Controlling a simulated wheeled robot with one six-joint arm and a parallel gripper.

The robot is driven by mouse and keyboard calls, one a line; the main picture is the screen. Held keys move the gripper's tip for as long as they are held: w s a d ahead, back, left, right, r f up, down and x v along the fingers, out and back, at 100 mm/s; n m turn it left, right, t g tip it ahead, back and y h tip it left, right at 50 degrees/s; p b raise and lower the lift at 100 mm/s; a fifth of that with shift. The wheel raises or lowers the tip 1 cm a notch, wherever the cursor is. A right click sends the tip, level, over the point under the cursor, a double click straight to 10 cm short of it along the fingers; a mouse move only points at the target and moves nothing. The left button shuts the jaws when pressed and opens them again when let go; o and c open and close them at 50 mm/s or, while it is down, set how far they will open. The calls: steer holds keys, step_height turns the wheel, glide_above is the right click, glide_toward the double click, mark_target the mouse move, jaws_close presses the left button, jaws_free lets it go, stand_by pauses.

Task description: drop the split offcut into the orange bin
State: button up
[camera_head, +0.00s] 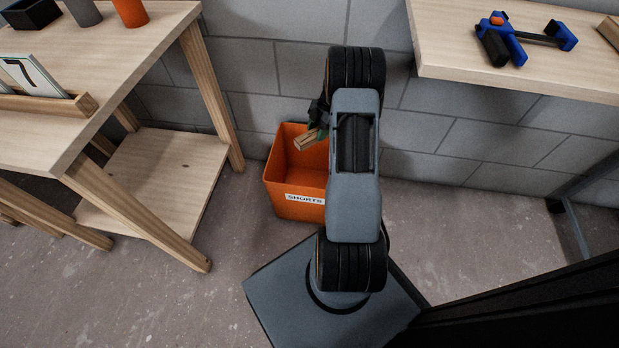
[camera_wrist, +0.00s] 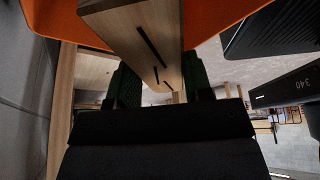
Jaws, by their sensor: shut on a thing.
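The split offcut (camera_head: 307,140) is a short pale wood piece, held above the opening of the orange bin. In the wrist view the offcut (camera_wrist: 150,45) shows dark slit-like marks along its face. My gripper (camera_head: 319,130) is shut on it; in the wrist view the green-padded jaws (camera_wrist: 155,88) sit on both sides of the wood. The orange bin (camera_head: 290,192), labelled SHORTS, stands on the floor against the block wall. My arm hides its right part. Its orange wall (camera_wrist: 225,15) also fills the top of the wrist view.
A wooden workbench (camera_head: 140,65) with a lower shelf (camera_head: 165,175) stands left of the bin. A wooden bench (camera_head: 500,75) at the upper right carries a blue clamp (camera_head: 520,38). Bare floor (camera_head: 480,250) lies to the right.

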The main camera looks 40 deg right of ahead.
steer(key=shift+f+b, duration=0.8)
steer(key=shift+f, duration=1.1)
steer(key=o, duration=1)
steer(key=p+v, duration=0.4)
steer(key=v, duration=1)
steer(key=shift+a+p, duration=0.1)
steer(key=shift+p, duration=0.3)
